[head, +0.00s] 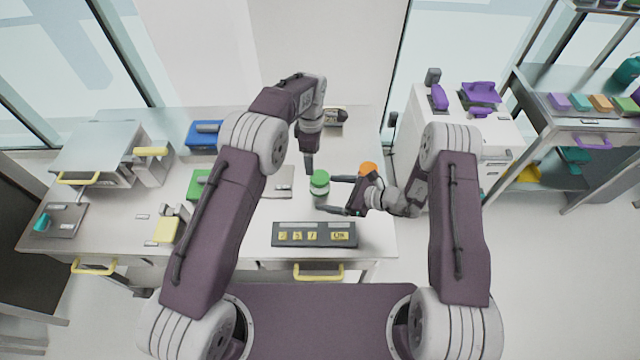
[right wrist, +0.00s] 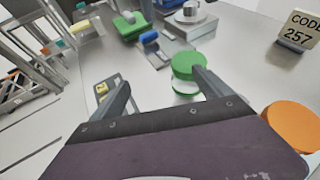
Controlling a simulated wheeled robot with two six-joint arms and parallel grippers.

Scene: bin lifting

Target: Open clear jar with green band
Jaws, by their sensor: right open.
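The clear jar (head: 319,190) has a green lid or band on top and stands upright on the white table. It also shows in the right wrist view (right wrist: 187,68), just beyond the right-hand finger, which overlaps it. My right gripper (head: 331,193) is open, reaching in from the right with its fingers pointing left at the jar; nothing is held in it. My left gripper (head: 309,163) points down just behind and left of the jar, apart from it. Its finger gap is not clear.
An orange-topped jar (head: 368,168) stands close beside the right gripper. A dark panel with yellow tiles (head: 315,234) lies at the table's front. A CODE 257 sign (right wrist: 303,28) stands behind. Green (head: 199,184) and blue (head: 204,136) containers are to the left.

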